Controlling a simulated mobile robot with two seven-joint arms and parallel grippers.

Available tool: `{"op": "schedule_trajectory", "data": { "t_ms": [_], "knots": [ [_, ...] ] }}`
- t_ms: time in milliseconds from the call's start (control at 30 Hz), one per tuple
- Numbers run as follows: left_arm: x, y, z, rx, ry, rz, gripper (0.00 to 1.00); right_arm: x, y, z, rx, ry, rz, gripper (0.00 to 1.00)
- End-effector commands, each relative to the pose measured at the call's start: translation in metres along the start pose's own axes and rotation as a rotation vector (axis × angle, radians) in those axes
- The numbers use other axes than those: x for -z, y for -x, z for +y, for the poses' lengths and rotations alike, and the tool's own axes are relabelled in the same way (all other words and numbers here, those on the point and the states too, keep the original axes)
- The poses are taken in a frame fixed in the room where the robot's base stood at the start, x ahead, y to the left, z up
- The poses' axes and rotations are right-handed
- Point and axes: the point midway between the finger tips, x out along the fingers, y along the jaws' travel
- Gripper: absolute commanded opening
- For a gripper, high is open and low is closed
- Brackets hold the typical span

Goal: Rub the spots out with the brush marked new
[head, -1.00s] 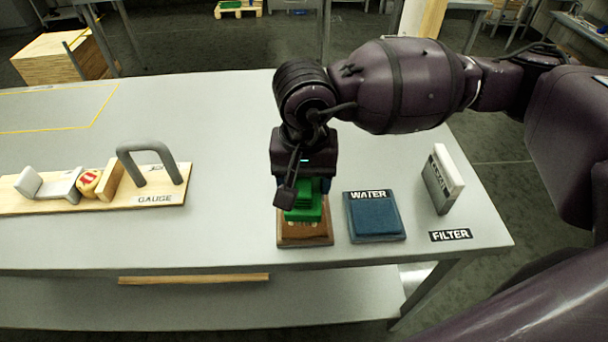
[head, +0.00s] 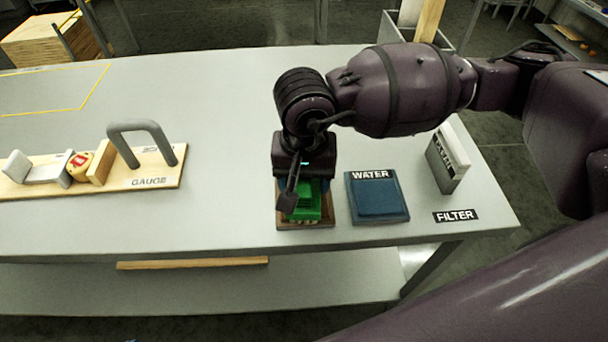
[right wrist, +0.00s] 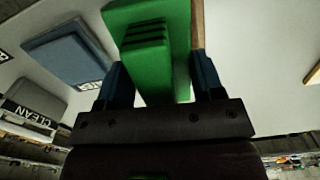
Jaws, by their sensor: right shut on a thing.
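My right gripper (head: 306,188) points down at the front of the table and is shut on a green block-shaped thing (head: 306,208). In the right wrist view the green thing (right wrist: 150,12) sits between the two blue fingers, with dark grooves across it. I can read no "new" mark on it. Below it is a brown tray or pad (head: 323,224), mostly covered; I cannot tell whether they touch. A small yellow cheese wheel (head: 86,158) with a red label lies on the wooden gauge board (head: 120,180). No spots can be made out. My left gripper is not in view.
A blue pad marked WATER (head: 378,198) lies just right of the brown tray. A grey-white upright box (head: 447,160) and a FILTER label (head: 455,216) are further right. The gauge's grey arch (head: 143,128) stands up on the left. The table between is clear.

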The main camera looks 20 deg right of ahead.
Motion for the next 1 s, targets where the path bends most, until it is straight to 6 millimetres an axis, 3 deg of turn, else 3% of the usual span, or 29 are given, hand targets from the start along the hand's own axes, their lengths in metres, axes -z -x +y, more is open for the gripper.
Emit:
{"op": "schedule_trajectory", "data": {
  "t_ms": [1000],
  "knots": [
    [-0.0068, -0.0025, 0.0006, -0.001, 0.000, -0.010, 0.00, 0.0001, -0.0052, -0.0001, 0.000, 0.000, 0.000, 0.42]
  ]
}}
